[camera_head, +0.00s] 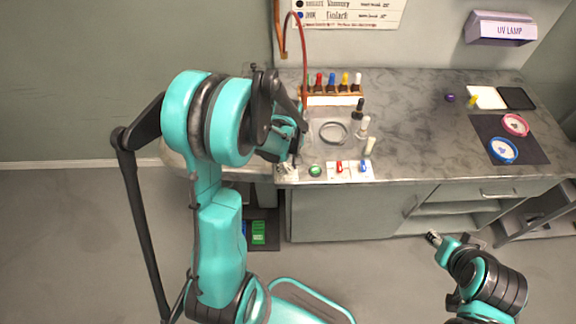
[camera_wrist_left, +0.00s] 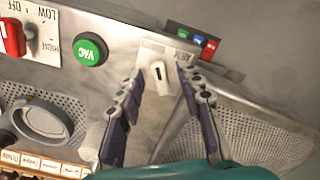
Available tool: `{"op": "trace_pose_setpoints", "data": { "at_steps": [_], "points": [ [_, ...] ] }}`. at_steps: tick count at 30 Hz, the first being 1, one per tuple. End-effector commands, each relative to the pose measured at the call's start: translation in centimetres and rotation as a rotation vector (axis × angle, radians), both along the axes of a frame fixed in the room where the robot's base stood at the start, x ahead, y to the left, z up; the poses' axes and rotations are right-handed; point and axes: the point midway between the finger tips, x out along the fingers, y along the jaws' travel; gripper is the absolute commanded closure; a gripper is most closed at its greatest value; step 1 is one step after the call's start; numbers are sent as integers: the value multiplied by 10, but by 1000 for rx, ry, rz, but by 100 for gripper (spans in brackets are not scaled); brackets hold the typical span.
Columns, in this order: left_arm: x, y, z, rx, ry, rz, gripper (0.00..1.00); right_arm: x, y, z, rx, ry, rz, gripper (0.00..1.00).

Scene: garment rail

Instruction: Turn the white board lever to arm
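The white lever (camera_wrist_left: 161,78) stands on a small white board (camera_wrist_left: 152,50) with printing at its right end, too small to read. In the left wrist view my left gripper (camera_wrist_left: 162,66) is open, with one finger on each side of the lever and gaps showing on both sides. In the head view my left gripper (camera_head: 290,160) is at the left front end of the counter, and my arm largely hides the lever. My right gripper (camera_head: 434,239) is at the lower right, away from the counter; its fingers are too small to judge.
A green VAC button (camera_wrist_left: 90,50) and a red lever (camera_wrist_left: 12,38) sit beside the white board. A perforated metal sheet (camera_wrist_left: 240,125) lies on the other side. Bottles (camera_head: 332,82) stand at the back of the counter (camera_head: 420,120), whose middle is clear.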

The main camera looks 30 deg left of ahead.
Motion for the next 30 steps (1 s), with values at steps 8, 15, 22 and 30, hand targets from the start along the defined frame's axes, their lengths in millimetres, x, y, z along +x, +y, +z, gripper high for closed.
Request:
{"op": "trace_pose_setpoints", "data": {
  "at_steps": [8,15,22,30],
  "points": [
    [0,0,1,0,0,0,93,0,0,0,0,0,0,60],
    [0,0,1,0,0,-1,100,0,0,0,0,0,0,60],
    [0,0,0,0,0,-42,100,0,0,-1,0,0,0,60],
    [-1,1,0,0,0,-208,100,0,0,-7,0,0,0,60]
  ]
}}
